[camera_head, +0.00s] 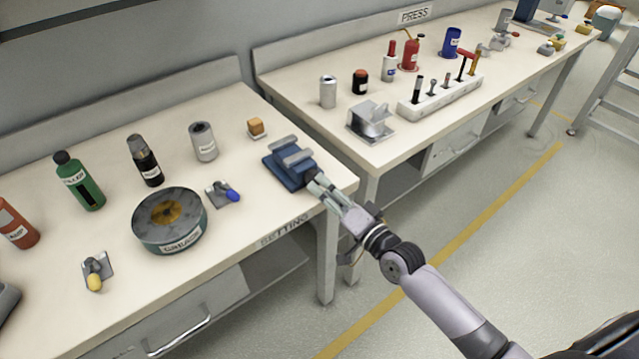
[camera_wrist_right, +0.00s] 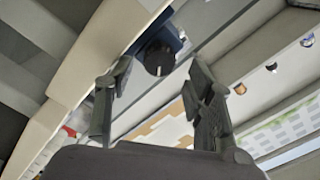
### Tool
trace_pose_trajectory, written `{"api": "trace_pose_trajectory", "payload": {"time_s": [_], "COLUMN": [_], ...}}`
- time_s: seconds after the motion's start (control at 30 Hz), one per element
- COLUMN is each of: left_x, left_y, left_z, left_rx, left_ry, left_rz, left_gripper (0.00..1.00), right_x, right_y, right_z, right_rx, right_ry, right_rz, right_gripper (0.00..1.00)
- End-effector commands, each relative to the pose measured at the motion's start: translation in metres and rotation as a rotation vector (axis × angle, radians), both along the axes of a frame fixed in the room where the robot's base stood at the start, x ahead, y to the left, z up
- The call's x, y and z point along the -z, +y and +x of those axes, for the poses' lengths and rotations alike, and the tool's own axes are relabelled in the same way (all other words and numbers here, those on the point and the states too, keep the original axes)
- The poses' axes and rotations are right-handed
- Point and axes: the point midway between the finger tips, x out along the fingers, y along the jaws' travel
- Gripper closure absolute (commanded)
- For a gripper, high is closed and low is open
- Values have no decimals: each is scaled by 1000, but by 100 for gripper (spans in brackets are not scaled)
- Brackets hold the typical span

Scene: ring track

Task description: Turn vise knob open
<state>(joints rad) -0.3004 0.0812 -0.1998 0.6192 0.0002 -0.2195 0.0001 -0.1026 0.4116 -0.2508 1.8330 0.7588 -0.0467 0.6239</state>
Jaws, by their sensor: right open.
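The vise (camera_head: 284,170) is a small blue block with grey jaws at the right end of the near table, by the front edge. My right gripper (camera_head: 318,184) is at its front right side, its fingertips close to the vise. In the right wrist view the vise's dark round knob (camera_wrist_right: 157,57) shows between the two finger ends, with the blue vise body behind it. The right fingers (camera_wrist_right: 160,72) stand apart on either side of the knob, with visible gaps. My left gripper is not in view.
A second table (camera_head: 310,128) with a tool rack (camera_head: 440,96) lies beyond a narrow gap.

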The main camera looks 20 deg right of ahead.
Motion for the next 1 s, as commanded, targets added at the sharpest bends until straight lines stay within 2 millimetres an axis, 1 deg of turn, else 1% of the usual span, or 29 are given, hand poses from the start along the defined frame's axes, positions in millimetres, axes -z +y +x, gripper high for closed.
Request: {"api": "trace_pose_trajectory", "payload": {"time_s": [0.03, 0.1, 0.2, 0.33, 0.43, 0.87, 0.93, 0.97, 1.0], "left_x": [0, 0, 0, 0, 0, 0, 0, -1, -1], "left_y": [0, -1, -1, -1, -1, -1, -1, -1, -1], "left_z": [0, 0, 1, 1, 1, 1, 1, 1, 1], "left_rx": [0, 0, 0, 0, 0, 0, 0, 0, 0], "left_ry": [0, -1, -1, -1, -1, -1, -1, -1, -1], "left_rz": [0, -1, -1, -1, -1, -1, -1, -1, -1], "left_gripper": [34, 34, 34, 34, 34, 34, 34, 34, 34], "right_x": [3, 3, 2, 1, 0, -1, 2, 6, 14], "right_y": [-2, -6, -10, -13, -14, -14, -15, -15, -18], "right_z": [-10, -19, -30, -39, -41, -41, -41, -41, -40], "right_rx": [-2, -3, -1, -2, -2, -1, 0, 4, 10], "right_ry": [8, 8, 4, 2, 1, 0, 3, 8, 21], "right_rz": [-2, -2, 0, -1, 0, 0, -4, -12, -29], "right_gripper": [49, 49, 49, 49, 49, 49, 49, 49, 49]}}
